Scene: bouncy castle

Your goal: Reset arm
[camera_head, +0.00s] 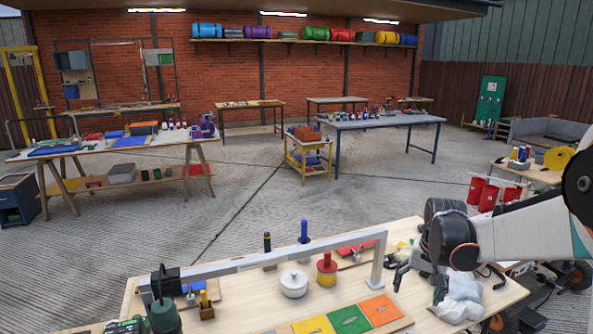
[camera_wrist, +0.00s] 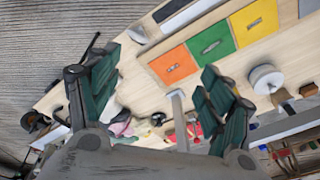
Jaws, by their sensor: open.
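My gripper (camera_head: 420,282) hangs over the right end of the wooden workbench (camera_head: 450,318) in the head view, on my white arm from the right. In the wrist view my gripper (camera_wrist: 158,70) shows two green, ridged fingers spread wide with nothing between them. Yellow, green and orange panels (camera_head: 380,310) lie on the bench left of my gripper. They also show beyond the fingers in the wrist view, with the green panel (camera_wrist: 212,42) in the middle. A crumpled white cloth or bag (camera_head: 462,297) lies close to the gripper on its right.
A grey raised bar (camera_head: 270,258) spans the bench. Other work tables stand farther back, with open concrete floor (camera_head: 240,215) between.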

